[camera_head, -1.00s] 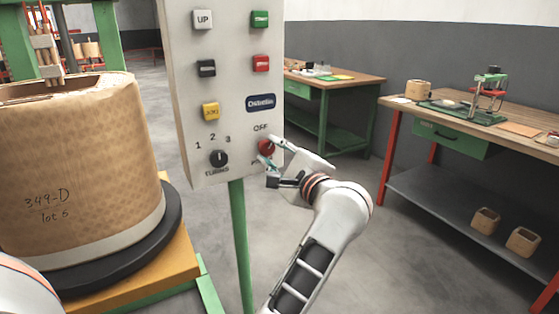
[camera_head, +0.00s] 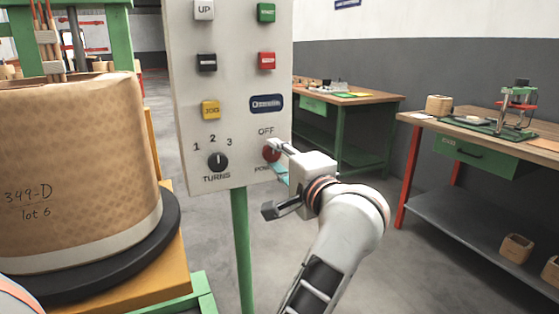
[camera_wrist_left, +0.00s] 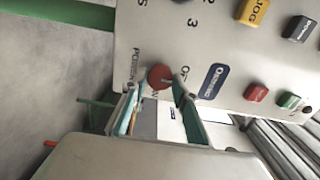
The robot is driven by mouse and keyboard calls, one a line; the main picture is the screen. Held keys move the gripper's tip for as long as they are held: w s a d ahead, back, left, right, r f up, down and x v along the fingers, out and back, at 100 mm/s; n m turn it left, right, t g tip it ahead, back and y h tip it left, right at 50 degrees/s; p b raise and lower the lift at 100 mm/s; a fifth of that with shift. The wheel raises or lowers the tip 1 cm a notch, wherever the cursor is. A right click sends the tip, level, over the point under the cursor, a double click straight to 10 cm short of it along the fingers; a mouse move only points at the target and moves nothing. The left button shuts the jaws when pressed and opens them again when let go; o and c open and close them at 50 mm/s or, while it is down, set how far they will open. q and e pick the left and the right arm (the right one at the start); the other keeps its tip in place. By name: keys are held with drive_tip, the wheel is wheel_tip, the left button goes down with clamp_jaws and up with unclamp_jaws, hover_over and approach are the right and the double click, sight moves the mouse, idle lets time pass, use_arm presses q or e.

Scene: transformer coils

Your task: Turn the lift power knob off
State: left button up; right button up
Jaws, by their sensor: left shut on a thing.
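The red lift power knob (camera_head: 271,153) is at the lower right of the grey control panel (camera_head: 238,60), under the word OFF. My left gripper (camera_head: 277,160) is at the knob, reaching in from the right. In the left wrist view the round red knob (camera_wrist_left: 160,77) sits between the tips of the two teal-lined fingers (camera_wrist_left: 158,90), and the gripper is shut on it. The fingers partly hide the knob and the POWER label in the head view. I cannot tell which way the knob points. My right gripper is not in view.
The black turns knob (camera_head: 218,161) is close by on the left. UP, JOG, red, green and black buttons sit above. A large coil (camera_head: 80,170) on a black disc stands left of the panel's green post (camera_head: 241,250). Workbenches stand behind; the floor between is clear.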

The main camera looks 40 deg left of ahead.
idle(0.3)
use_arm(q)
drive_tip(key=o, duration=1.1)
drive_tip(key=shift+d, duration=0.1)
drive_tip(key=v, duration=0.7)
drive_tip(key=shift+d, duration=0.15)
drive_tip(key=shift+s, duration=0.1)
